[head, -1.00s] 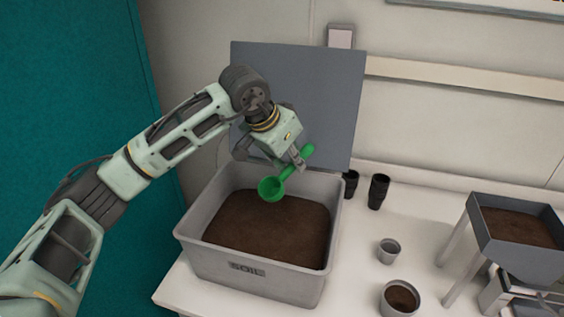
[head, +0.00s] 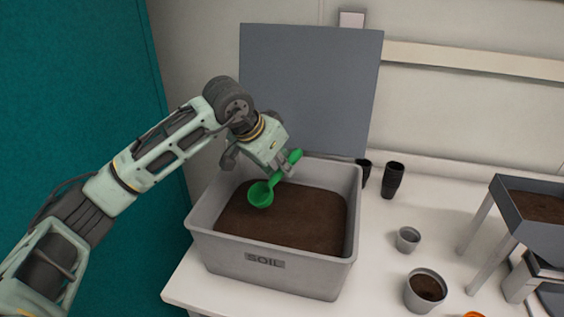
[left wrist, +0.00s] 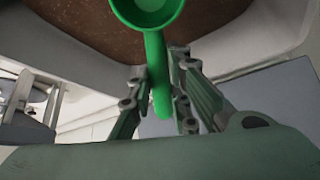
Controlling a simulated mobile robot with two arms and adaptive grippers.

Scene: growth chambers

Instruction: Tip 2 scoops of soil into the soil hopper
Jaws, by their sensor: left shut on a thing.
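My left gripper (head: 284,172) is shut on the handle of a green scoop (head: 261,194). The scoop is over the open grey soil bin (head: 310,279), marked SOIL, its bowl above the brown soil (head: 309,226). The left wrist view shows the fingers (left wrist: 160,105) on both sides of the green handle. The scoop's bowl (left wrist: 147,10) looks empty there, though only part of it shows. A grey hopper (head: 538,232) on legs, with soil in it, stands at the right edge, partly cut off. My right gripper is not in view.
A grey lid or panel (head: 310,90) stands upright behind the bin. Two black cups (head: 393,180), a small grey pot (head: 407,239) and a pot with soil (head: 425,291) stand between bin and hopper. The white table (head: 382,250) has clear room among them.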

